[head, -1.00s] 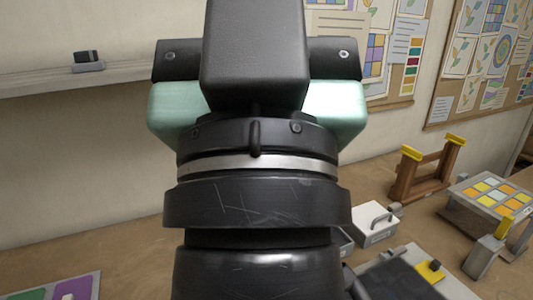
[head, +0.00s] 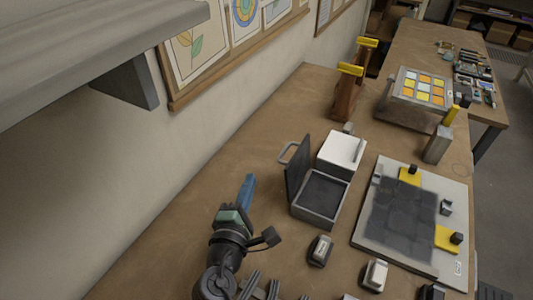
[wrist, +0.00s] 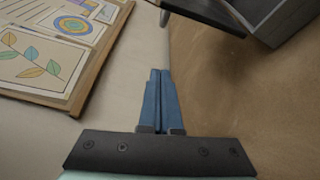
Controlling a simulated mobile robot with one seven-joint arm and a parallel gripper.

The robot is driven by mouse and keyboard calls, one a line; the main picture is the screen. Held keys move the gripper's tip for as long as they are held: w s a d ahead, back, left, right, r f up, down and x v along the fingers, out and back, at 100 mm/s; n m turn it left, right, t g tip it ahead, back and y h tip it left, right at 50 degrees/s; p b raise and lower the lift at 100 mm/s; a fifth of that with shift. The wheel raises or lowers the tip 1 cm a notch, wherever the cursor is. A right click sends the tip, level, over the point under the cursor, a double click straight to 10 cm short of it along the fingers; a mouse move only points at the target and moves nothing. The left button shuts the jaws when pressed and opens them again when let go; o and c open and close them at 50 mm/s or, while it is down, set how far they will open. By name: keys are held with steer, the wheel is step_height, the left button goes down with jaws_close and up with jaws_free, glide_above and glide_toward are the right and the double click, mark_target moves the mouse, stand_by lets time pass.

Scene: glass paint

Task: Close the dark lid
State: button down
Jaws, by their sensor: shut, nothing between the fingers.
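The dark lid (head: 297,165) stands open, nearly upright, along the left side of a grey box (head: 318,208), with a pale loop handle (head: 286,152) on its outer face. The box is open and its dark inside shows. My gripper (head: 249,179) has blue fingers that are together and empty. It is left of the lid, on its outer side, apart from it. In the wrist view, my gripper (wrist: 160,74) points up the picture, with the dark lid (wrist: 207,12) and the box wall (wrist: 288,20) at the upper right.
A white box (head: 341,150) with a handle stands just behind the grey box. A grey board (head: 365,234) with a dark tiled panel lies to the right. Small blocks (head: 320,250) stand in front. The wall and shelf (head: 90,50) bound the left; the table between wall and lid is clear.

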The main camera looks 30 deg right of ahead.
mark_target(291, 166)
steer(key=w+d+p, duration=0.3)
steer(key=d, duration=0.4)
steer(key=shift+d+r, duration=0.3)
steer(key=shift+d, duration=0.05)
stand_by(0.4)
